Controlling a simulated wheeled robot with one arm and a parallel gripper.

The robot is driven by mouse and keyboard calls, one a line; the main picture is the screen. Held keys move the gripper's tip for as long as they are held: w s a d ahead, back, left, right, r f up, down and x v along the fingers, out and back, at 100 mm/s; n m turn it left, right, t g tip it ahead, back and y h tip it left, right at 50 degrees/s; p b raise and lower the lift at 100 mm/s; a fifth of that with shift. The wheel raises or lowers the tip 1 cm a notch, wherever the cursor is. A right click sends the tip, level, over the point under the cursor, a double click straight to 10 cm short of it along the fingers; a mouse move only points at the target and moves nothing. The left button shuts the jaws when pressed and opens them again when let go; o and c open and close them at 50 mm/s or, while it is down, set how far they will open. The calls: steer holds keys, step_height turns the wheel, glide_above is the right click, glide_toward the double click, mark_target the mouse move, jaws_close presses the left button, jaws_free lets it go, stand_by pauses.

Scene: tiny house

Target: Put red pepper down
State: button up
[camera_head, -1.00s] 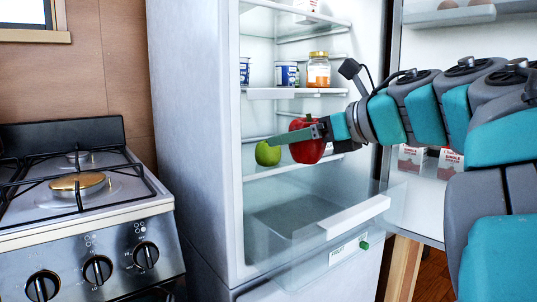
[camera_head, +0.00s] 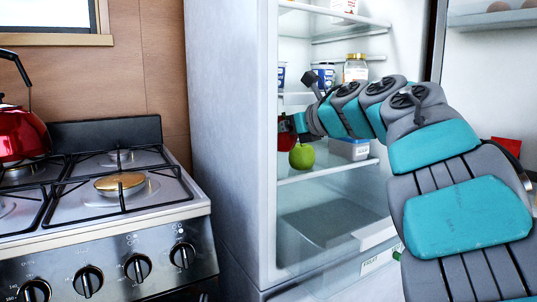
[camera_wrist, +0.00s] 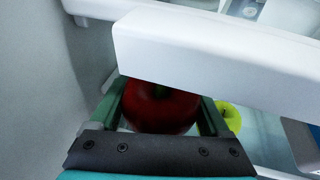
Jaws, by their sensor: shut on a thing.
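The red pepper (camera_wrist: 160,106) is between the two fingers of my gripper (camera_wrist: 160,115) in the wrist view, and the gripper is shut on it. In the head view the red pepper (camera_head: 286,134) shows at the left side of the fridge, partly hidden by the fridge's edge and my gripper (camera_head: 298,124). It is at about the level of the glass shelf (camera_head: 325,165), just left of a green apple (camera_head: 302,157). I cannot tell whether the pepper touches the shelf. The green apple also shows in the wrist view (camera_wrist: 229,117), right of the gripper.
A white shelf edge (camera_wrist: 215,60) crosses just above the pepper in the wrist view. The fridge's side wall (camera_wrist: 38,90) is close on the left. A grey-blue container (camera_head: 350,149) stands right of the apple. Jars (camera_head: 356,68) stand on the shelf above. A stove (camera_head: 100,200) is at left.

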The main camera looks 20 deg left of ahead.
steer(key=shift+w+a+f+b, duration=0.25)
steer(key=shift+a+f, duration=0.1)
steer(key=shift+f, duration=0.7)
steer(key=shift+w+a+f+b, duration=0.1)
steer(key=shift+w+a+f, duration=0.25)
steer(key=shift+f, duration=0.65)
steer(key=shift+w+a+f+b, duration=0.2)
steer(key=shift+a+f, duration=0.15)
steer(key=shift+f, duration=0.7)
steer(key=shift+w+f, duration=0.2)
steer(key=shift+f, duration=0.25)
steer(key=shift+f, duration=0.1)
steer(key=shift+f, duration=0.15)
steer(key=o, duration=1.4)
steer(key=shift+c, duration=0.2)
